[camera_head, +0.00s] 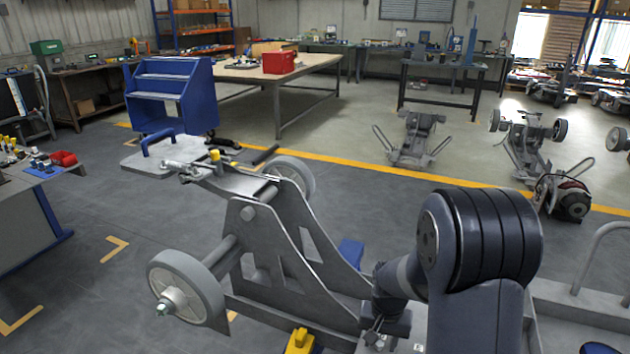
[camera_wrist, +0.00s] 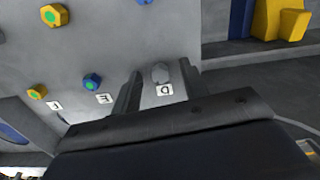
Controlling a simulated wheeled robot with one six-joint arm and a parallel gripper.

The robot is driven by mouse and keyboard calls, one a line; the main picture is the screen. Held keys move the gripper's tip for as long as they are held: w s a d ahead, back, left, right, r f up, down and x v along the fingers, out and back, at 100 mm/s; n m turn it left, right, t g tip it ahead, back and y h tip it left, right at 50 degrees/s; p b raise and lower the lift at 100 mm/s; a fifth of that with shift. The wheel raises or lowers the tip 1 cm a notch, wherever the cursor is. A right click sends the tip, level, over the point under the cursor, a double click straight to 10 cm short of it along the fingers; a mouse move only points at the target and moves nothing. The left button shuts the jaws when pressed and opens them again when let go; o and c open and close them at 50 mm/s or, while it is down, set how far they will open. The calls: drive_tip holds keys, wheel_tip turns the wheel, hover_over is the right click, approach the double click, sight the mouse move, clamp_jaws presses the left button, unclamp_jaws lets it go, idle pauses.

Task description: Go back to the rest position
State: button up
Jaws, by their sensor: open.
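In the wrist view my gripper (camera_wrist: 161,66) is open, its two dark fingers spread in front of a grey plate (camera_wrist: 108,40). A grey round bolt head (camera_wrist: 160,73) shows between the fingers above a small white number label (camera_wrist: 164,90). I cannot tell whether the fingers touch the plate. Yellow and blue bolts with green centres (camera_wrist: 92,82) sit on the plate to the left. In the head view my arm is folded at the lower right, and the fingers cannot be made out there.
A grey wheeled chassis (camera_head: 262,240) stands close in front, left of my arm. A yellow block (camera_head: 300,341) is at its foot. A blue step cart (camera_head: 170,94) and a long table (camera_head: 232,75) stand behind. Other chassis (camera_head: 413,140) lie beyond the yellow floor line.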

drive_tip(key=n, duration=1.3)
drive_tip(key=shift+n+p, duration=0.4)
drive_tip(key=shift+r+p, duration=0.6)
drive_tip(key=shift+r, duration=0.2)
